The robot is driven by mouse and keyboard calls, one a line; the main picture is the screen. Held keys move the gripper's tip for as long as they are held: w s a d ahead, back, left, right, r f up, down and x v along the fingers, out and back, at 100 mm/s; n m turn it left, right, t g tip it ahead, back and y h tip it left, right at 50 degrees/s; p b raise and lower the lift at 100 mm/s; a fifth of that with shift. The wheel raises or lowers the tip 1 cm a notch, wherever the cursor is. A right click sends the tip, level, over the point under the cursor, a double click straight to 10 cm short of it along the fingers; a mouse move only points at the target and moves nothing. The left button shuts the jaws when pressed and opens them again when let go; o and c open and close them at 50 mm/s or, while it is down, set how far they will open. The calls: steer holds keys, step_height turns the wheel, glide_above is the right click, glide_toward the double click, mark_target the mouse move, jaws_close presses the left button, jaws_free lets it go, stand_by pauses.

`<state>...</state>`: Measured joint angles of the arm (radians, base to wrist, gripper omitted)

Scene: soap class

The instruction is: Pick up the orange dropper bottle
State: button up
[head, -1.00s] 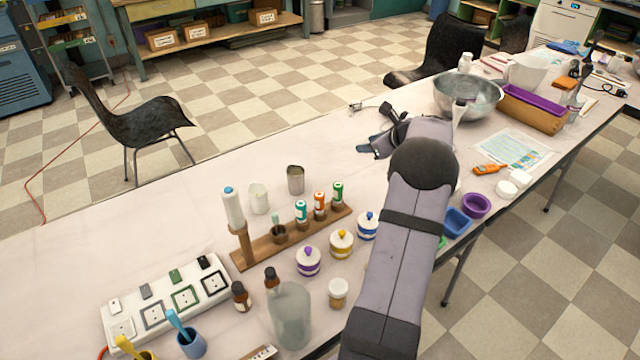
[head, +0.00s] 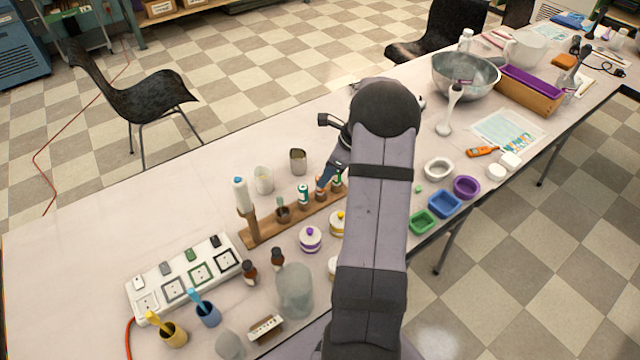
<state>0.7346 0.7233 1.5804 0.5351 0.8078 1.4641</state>
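The wooden rack (head: 262,232) stands on the table left of my arm and holds several small dropper bottles. A teal-labelled bottle (head: 303,195) is in its middle. The orange dropper bottle (head: 321,196) is just right of it and mostly hidden; only its brown lower part shows below my gripper. A green-labelled bottle (head: 338,181) is at the right end, partly covered. My gripper (head: 324,184) points down at the orange bottle's top, very close to or around it. Its fingertips are small and overlap the bottle, so I cannot tell whether they are closed on it.
A glass bottle (head: 295,290) stands in front.

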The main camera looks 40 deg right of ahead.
steer(key=shift+p+x, duration=0.8)
steer(key=shift+x, duration=1.85)
steer(key=shift+w, duration=0.2)
steer(key=c, duration=0.3)
steer(key=shift+c, duration=0.2)
steer(key=shift+r, duration=0.1)
step_height(320, 180, up, 10)
steer(key=shift+f+b, duration=0.1)
steer(key=shift+b, duration=0.7)
steer(key=shift+r+p, duration=2.1)
steer(key=shift+p, duration=0.2)
